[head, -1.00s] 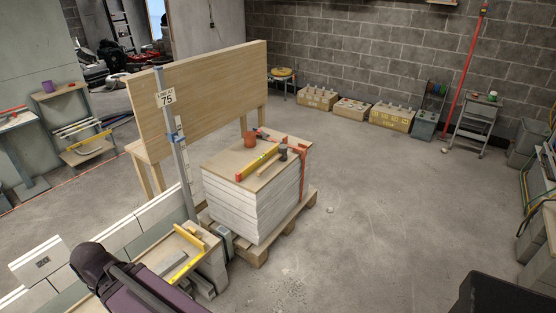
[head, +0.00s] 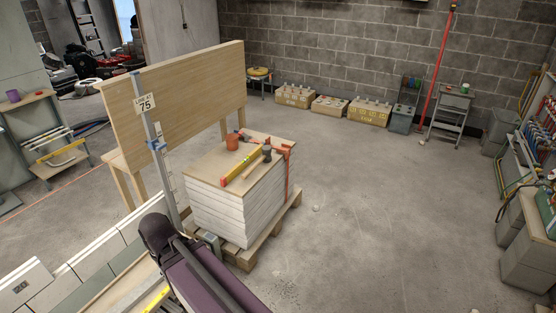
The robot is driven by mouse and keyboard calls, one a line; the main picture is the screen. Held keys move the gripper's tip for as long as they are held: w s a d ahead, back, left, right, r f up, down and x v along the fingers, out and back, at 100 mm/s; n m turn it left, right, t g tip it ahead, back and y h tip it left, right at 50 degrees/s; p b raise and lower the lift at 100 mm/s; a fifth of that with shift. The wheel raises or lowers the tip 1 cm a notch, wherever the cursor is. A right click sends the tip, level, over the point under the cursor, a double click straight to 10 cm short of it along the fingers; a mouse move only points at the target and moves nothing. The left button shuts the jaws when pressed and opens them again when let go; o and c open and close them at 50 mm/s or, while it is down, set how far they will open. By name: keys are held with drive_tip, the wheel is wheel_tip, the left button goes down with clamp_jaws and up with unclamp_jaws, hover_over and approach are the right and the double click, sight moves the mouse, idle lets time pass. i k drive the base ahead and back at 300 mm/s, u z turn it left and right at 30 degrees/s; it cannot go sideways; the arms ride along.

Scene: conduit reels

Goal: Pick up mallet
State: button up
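A mallet with a dark head (head: 267,153) and a light wooden handle (head: 253,172) lies on the wooden top board (head: 215,160) of a stack of white slabs. The handle points toward the near left, beside a yellow and red spirit level (head: 240,167). An orange cup (head: 232,141) stands behind them. A red clamp or strap (head: 287,160) runs at the board's right corner and down the stack. My purple and black arm shows at the bottom, in front of the stack. My gripper is not in view.
The slab stack (head: 230,208) stands on a wooden pallet (head: 266,240). A tall wooden panel (head: 185,90) and a post with a "75" sign (head: 146,104) stand at its left. Open concrete floor lies right. Crates (head: 368,112) line the back wall.

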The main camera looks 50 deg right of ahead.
sight(266, 149)
drive_tip(key=z, duration=1.2)
drive_tip(key=k, duration=0.95)
drive_tip(key=u, duration=0.05)
drive_tip(key=i, duration=0.85)
drive_tip(key=z, duration=0.05)
